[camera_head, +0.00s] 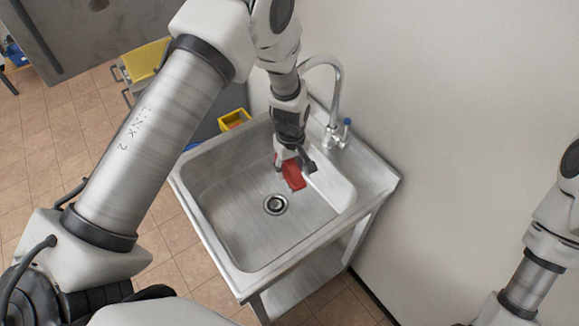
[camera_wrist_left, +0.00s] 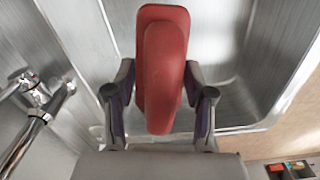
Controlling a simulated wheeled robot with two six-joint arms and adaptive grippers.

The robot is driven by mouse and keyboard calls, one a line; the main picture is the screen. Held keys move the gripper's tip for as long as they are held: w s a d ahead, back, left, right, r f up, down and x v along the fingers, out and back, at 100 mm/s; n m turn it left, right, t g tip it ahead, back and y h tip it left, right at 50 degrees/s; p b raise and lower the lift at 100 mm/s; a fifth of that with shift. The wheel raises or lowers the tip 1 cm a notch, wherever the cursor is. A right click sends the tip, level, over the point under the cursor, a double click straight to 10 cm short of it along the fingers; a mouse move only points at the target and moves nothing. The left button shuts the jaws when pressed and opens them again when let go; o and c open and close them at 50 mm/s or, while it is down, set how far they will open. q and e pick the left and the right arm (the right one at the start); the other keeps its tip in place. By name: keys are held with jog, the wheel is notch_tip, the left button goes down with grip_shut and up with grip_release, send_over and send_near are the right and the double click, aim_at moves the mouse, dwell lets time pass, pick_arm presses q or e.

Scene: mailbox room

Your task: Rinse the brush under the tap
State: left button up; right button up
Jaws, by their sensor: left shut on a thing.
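My left gripper (camera_head: 294,160) is shut on a red brush (camera_head: 293,176) and holds it over the basin of the steel sink (camera_head: 225,243). In the left wrist view the brush (camera_wrist_left: 163,70) sits between the two fingers of the left gripper (camera_wrist_left: 160,105). The curved metal tap (camera_head: 337,90) stands at the sink's back right corner, with a blue-topped handle beside it. The tap (camera_wrist_left: 35,115) also shows at the left of the left wrist view. I cannot tell whether water runs. My right arm shows at the right edge; its gripper is out of view.
The sink's round drain (camera_head: 275,204) is open in the basin floor. A yellow bin (camera_head: 234,119) stands behind the sink, and a yellow cart (camera_head: 146,62) is farther back. A white wall (camera_head: 450,120) closes off the right side. Tiled floor is clear at left.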

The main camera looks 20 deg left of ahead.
pick_arm(q)
jog(key=shift+s+r+p, duration=0.1)
jog(key=shift+s+p, duration=0.25)
jog(key=shift+s, duration=0.3)
jog(key=s+b, duration=0.1)
jog(key=s, duration=0.5)
jog(key=shift+s+d+b, duration=0.25)
jog(key=shift+s+b, duration=0.05)
jog(key=shift+b, duration=0.05)
dwell(0.6)
jog(key=s+r+b, duration=0.3)
jog(key=s+b, duration=0.2)
jog(key=shift+d+r, duration=0.15)
jog(key=shift+r, duration=0.25)
